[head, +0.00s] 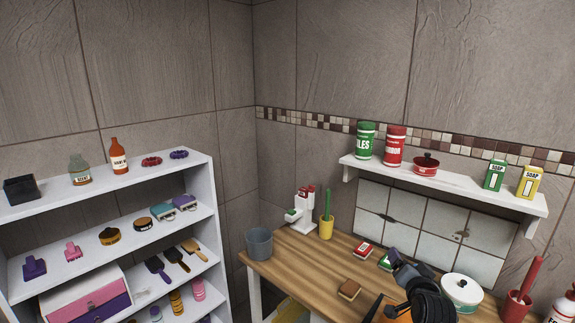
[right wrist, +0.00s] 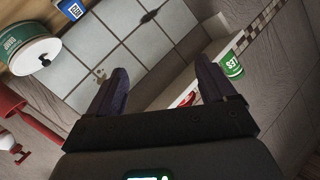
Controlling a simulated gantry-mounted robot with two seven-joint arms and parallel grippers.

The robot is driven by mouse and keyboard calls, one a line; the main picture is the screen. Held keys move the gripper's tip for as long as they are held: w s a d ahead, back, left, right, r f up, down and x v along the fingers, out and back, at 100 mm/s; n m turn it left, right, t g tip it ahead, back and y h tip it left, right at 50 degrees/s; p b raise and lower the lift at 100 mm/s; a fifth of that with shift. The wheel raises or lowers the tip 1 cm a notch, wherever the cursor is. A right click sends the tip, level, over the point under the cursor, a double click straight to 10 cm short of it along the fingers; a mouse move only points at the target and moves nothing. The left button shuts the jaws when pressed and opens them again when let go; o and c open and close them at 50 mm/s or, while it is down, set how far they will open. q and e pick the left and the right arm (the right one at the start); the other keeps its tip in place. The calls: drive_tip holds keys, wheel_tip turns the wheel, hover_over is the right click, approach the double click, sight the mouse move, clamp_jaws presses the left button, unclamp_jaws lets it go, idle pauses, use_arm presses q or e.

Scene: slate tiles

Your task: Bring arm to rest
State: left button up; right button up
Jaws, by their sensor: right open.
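My right gripper (head: 396,258) is raised over the right part of the wooden table (head: 318,258) in the head view. Its dark arm comes up from the bottom edge. In the right wrist view the two dark fingers of the right gripper (right wrist: 160,74) stand wide apart with nothing between them. Beyond them are the white wall tiles (right wrist: 140,55) and the wall shelf. My left gripper is not in view.
A wall shelf (head: 450,189) carries cans and soap boxes. A white shelf unit (head: 215,240) stands left. Open air lies above the table's left half.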

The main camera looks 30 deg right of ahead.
drive_tip(key=s+a+f+n+g+y, duration=0.15)
drive_tip(key=a+f+n+y, duration=0.3)
drive_tip(key=a+f, duration=0.45)
drive_tip(key=s+a+f+n+g+y, duration=0.1)
drive_tip(key=s+a+f+n+y, duration=0.35)
drive_tip(key=a, duration=0.75)
drive_tip(key=s+a+f+n+g+y, duration=0.1)
drive_tip(key=s+a+f+n+g, duration=0.25)
drive_tip(key=s+a+f, duration=0.4)
drive_tip(key=s+a+f+n+g+y, duration=0.15)
drive_tip(key=s+a+f+n, duration=0.3)
drive_tip(key=s+a, duration=0.45)
wheel_tip(320, 180, up, 39)
drive_tip(key=w+p, duration=0.1)
drive_tip(key=p, duration=3.6)
drive_tip(key=shift+w+a+f+h+p, duration=0.15)
drive_tip(key=shift+a+h+p, duration=0.1)
drive_tip(key=shift+h+p, duration=0.15)
